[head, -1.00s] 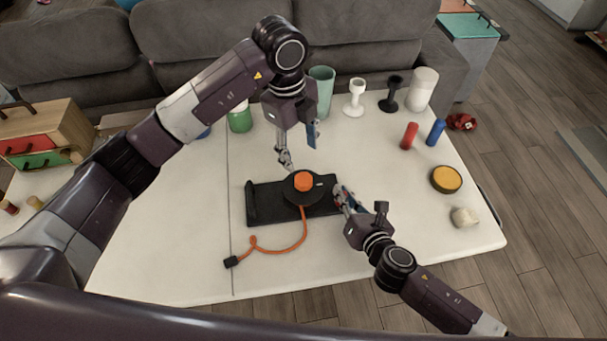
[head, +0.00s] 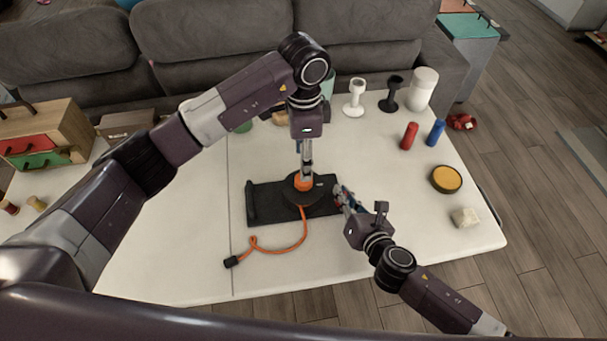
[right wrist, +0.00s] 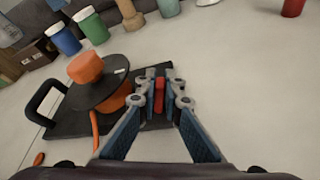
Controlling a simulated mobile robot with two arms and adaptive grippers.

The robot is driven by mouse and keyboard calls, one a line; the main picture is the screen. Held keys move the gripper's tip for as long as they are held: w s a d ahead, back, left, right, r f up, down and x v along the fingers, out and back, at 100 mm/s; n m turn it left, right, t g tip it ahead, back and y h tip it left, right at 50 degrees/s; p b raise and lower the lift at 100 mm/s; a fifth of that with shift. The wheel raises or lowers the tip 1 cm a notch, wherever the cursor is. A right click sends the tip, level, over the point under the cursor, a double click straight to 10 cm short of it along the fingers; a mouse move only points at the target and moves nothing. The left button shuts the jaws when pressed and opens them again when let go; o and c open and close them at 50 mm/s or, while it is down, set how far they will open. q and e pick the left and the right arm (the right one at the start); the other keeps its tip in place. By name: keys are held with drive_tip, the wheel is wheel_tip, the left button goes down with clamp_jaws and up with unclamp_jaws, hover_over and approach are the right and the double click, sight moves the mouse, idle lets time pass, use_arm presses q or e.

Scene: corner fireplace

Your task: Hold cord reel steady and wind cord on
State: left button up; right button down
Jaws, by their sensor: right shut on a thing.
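The cord reel is a black disc (head: 318,193) with an orange knob (head: 304,184) on top, mounted on a black base (head: 265,203). In the right wrist view the reel (right wrist: 105,90) shows an orange drum under the disc. An orange cord (head: 304,228) runs from it across the table in a loose curl to a black plug (head: 231,262). My right gripper (head: 341,196) is shut on a red grip (right wrist: 159,95) at the base's right end. My left gripper (head: 305,172) points down over the knob, covering part of it; contact and finger opening are unclear.
Behind stand a white goblet (head: 354,97), a black goblet (head: 391,94) and a white canister (head: 422,90). Red (head: 409,136) and blue (head: 436,133) cylinders, a yellow-topped round tin (head: 446,179) and a pale block (head: 464,217) are at right.

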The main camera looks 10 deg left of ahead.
sight(304, 188)
use_arm(q)
wheel_tip(304, 188, down, 7)
drive_tip(key=shift+f, duration=0.1)
idle(0.3)
drive_tip(key=c, duration=1.2)
